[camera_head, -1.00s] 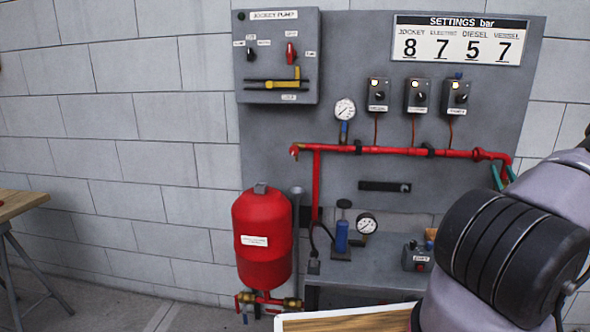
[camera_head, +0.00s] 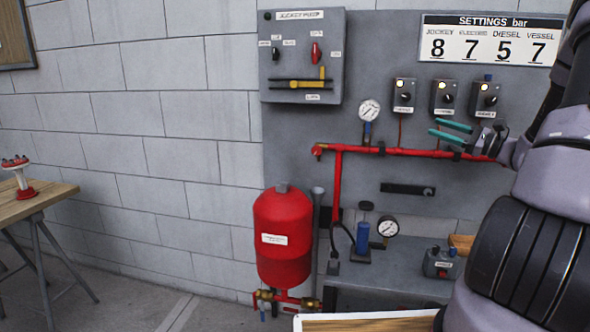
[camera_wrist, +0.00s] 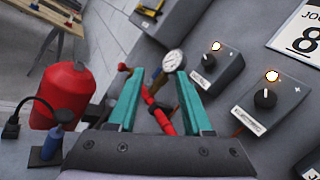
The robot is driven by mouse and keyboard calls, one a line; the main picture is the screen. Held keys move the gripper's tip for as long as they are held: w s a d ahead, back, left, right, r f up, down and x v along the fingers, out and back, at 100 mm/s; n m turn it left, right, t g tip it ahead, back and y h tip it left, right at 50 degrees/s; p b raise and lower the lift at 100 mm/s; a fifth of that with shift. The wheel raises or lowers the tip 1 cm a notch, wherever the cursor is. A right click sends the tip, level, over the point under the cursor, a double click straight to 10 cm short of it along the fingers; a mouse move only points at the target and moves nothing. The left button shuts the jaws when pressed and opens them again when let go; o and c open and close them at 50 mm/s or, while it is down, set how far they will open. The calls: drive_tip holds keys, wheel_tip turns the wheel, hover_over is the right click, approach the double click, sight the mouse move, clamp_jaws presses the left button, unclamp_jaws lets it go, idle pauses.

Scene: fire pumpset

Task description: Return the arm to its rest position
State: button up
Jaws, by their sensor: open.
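My gripper (camera_head: 448,130) has two teal fingers, spread apart with nothing between them. In the head view it is in front of the panel at the right, overlapping the red pipe (camera_head: 400,152) below the small switch boxes. My grey arm fills the right edge of that view. In the wrist view the gripper (camera_wrist: 158,100) points toward the panel, with the red pipe and the pressure gauge (camera_wrist: 173,60) seen beyond and between the fingers. I cannot tell the exact gap to the panel.
The red vessel (camera_head: 282,240) stands left of the bench (camera_head: 400,262), which holds a blue hand pump (camera_head: 363,236) and a gauge (camera_head: 387,227). Switch boxes (camera_head: 444,97) and the settings board (camera_head: 487,40) are close to my arm. A wooden table (camera_head: 40,200) is at far left.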

drive_tip(key=s+a+r+n+g+h, duration=0.2)
drive_tip(key=s+a+n+g, duration=0.35)
drive_tip(key=a, duration=0.35)
drive_tip(key=s+a+r+n+g+h, duration=0.1)
drive_tip(key=s+a+n+g+h, duration=0.1)
drive_tip(key=s+a+n+g, duration=0.45)
drive_tip(key=s+a+r+n+t+h, duration=0.1)
drive_tip(key=s+r+n+t+h, duration=0.1)
drive_tip(key=s, duration=0.5)
drive_tip(key=s+a+r+n+t+h, duration=0.1)
drive_tip(key=s+r+t+h, duration=0.3)
drive_tip(key=s+h, duration=0.3)
drive_tip(key=shift+s+a+r+n, duration=0.15)
drive_tip(key=shift+s+a+n, duration=0.25)
drive_tip(key=shift+s, duration=0.05)
